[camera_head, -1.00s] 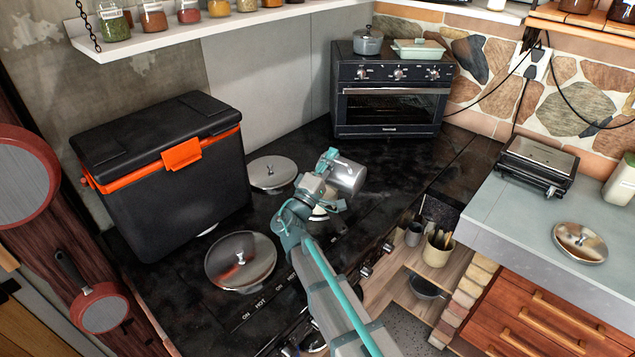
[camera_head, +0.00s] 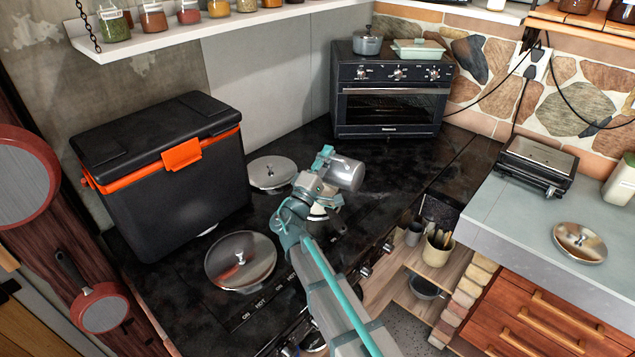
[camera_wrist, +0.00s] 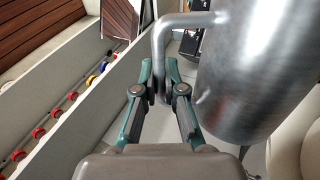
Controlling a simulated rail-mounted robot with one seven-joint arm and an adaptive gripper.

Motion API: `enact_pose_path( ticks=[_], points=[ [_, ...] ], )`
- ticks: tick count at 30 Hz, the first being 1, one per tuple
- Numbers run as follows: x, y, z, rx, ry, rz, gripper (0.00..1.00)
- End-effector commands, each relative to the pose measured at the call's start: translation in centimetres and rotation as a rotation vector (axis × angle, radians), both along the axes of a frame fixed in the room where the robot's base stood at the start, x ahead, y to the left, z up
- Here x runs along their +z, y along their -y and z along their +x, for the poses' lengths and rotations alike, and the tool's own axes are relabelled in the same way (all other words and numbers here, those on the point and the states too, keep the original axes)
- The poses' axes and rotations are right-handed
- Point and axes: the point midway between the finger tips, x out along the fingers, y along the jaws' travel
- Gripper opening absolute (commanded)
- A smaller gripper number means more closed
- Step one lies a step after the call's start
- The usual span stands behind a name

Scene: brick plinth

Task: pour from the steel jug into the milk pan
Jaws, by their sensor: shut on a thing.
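The steel jug (camera_head: 345,173) is a shiny metal cylinder held above the black cooktop in the head view, tilted well over. In the wrist view its body (camera_wrist: 255,70) fills the upper right. My gripper (camera_head: 324,165) is shut on the jug's handle; in the wrist view its fingers (camera_wrist: 160,92) close around the lower part of that handle. A pale, rounded vessel (camera_head: 318,213), possibly the milk pan, shows partly below the jug and is mostly hidden by my arm. I cannot see the jug's contents or any stream.
Two round steel lids (camera_head: 240,260) (camera_head: 272,172) lie on the cooktop, left of my arm. A black and orange cool box (camera_head: 165,180) stands at the left. A toaster oven (camera_head: 388,105) stands behind. The dark surface between jug and oven is clear.

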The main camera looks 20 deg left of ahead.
Motion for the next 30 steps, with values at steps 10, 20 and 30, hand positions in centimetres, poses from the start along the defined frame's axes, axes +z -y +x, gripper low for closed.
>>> enact_pose_path(
  ticks=[10, 20, 30],
  points=[
    [0.2, -0.5, 0.1, 0.000, -0.003, -0.038, 0.00],
    [0.3, -0.9, 0.2, 0.000, -0.007, -0.075, 0.00],
    [0.4, -1.4, 0.2, 0.000, -0.008, -0.112, 0.00]
  ],
)
